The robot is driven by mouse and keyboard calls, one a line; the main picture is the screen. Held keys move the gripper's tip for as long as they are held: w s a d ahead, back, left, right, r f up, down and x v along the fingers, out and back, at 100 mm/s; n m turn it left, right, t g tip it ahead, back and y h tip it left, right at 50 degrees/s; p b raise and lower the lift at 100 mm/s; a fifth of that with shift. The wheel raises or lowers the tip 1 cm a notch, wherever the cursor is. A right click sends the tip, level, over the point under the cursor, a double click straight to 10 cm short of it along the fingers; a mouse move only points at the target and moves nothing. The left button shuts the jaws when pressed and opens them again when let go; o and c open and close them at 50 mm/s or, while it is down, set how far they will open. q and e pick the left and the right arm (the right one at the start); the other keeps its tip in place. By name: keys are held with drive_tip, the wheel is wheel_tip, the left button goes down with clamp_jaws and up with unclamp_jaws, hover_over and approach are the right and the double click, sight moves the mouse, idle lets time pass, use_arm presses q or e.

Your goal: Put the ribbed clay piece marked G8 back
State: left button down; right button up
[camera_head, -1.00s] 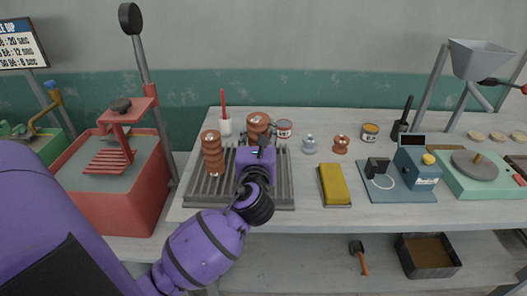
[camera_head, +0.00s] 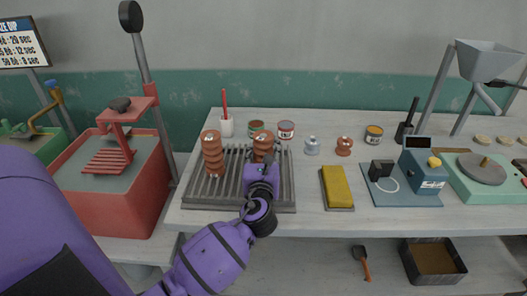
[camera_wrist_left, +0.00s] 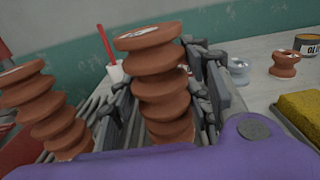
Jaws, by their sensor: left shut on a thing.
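My left gripper (camera_head: 262,165) is shut on a brown ribbed clay piece (camera_head: 263,144), which stands upright over the right part of a grey slatted rack (camera_head: 233,202). The wrist view shows this held piece (camera_wrist_left: 160,85) between the two dark fingers, with a pale mark on its top too blurred to read. Its foot is hidden, so I cannot tell whether it touches the slats. A second ribbed clay piece (camera_head: 212,155) stands on the rack's left part, apart from the gripper; it also shows at the left of the wrist view (camera_wrist_left: 42,115). My right gripper is not in view.
Behind the rack are a white cup with a red handle (camera_head: 226,127) and two tins (camera_head: 286,130). A yellow sponge (camera_head: 337,186) lies to the right, then a blue device (camera_head: 424,175).

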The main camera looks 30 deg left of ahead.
use_arm(q)
drive_tip(key=c, duration=1.4)
unclamp_jaws()
drive_tip(key=shift+f, duration=0.2)
drive_tip(key=o, duration=0.5)
drive_tip(key=shift+r, duration=0.1)
drive_tip(key=shift+r, duration=0.15)
drive_tip(key=v, duration=1.1)
drive_tip(key=shift+s+d+b, duration=0.2)
drive_tip(key=shift+b, duration=0.15)
drive_tip(key=shift+s+d, duration=0.2)
drive_tip(key=shift+s, duration=0.05)
